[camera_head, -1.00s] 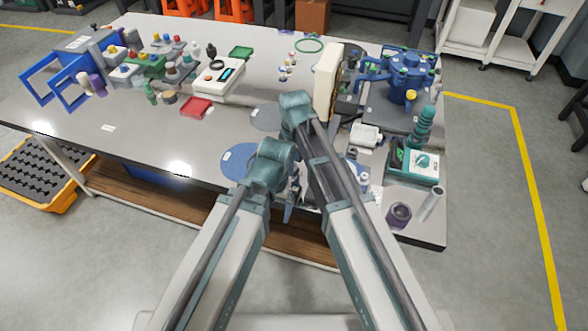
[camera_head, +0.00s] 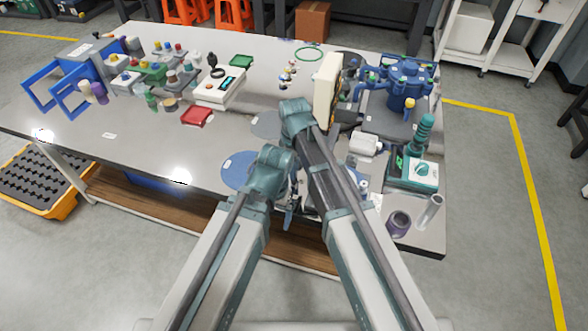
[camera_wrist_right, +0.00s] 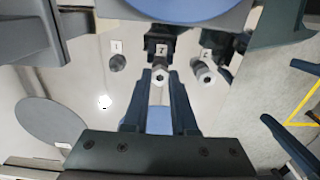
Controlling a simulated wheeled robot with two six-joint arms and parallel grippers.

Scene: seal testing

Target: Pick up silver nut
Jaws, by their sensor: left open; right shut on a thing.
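Three nuts show in the right wrist view. A silver nut (camera_wrist_right: 160,77) is in the middle, between the fingertips of my right gripper (camera_wrist_right: 160,82), which is shut on it. A darker grey nut (camera_wrist_right: 117,62) is at its left and another silver nut (camera_wrist_right: 202,72) at its right, each with a small label by it. I cannot tell whether the held nut is clear of the surface. In the head view my arms hide the nuts and the right gripper. My left gripper (camera_head: 289,215) is partly visible below the crossed arms, open.
A blue round pad (camera_head: 240,168) lies left of my arms on the grey table (camera_head: 130,150). A red tray (camera_head: 196,117) and a white meter (camera_head: 218,92) stand farther back. A teal device (camera_head: 412,172) and a purple cup (camera_head: 399,222) stand at the right.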

